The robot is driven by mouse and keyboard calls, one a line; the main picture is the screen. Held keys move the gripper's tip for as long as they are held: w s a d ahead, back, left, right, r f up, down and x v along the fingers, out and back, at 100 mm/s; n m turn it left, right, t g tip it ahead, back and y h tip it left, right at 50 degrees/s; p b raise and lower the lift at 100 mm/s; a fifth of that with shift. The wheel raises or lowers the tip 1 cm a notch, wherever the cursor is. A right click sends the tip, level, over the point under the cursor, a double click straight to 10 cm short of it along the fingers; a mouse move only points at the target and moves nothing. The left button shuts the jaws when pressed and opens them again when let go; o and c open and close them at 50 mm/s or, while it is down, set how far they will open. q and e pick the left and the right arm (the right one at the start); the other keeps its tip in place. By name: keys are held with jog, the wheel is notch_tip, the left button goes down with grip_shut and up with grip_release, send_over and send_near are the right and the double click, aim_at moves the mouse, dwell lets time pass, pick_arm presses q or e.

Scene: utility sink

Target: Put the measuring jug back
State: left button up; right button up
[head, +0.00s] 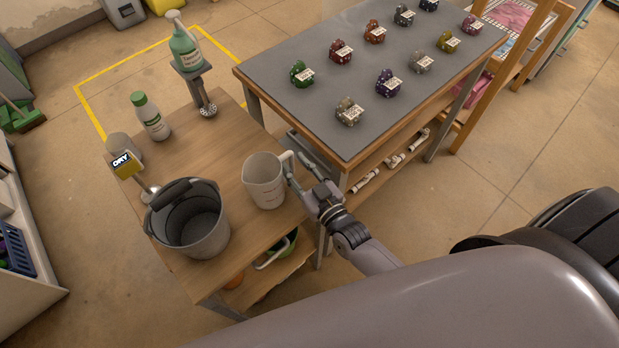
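The measuring jug (264,184) is a whitish, translucent jug with faint markings. It stands upright on the wooden table (232,122), right of a grey bucket. Its handle points right, towards my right gripper (298,165). The gripper's two fingers are spread, with their tips close to the handle. I cannot tell whether either finger touches it. My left gripper is not in view.
The grey bucket (187,228) stands close to the jug's left. A yellow-tagged item (127,165), a white bottle (153,121) and a green bottle on a stand (186,48) are farther back. A grey-topped table (300,42) holds several labelled coloured objects.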

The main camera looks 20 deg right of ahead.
jog(key=b+v, duration=0.1)
jog(key=v, duration=0.9)
jog(key=shift+s, duration=0.35)
jog(key=shift+r, duration=0.1)
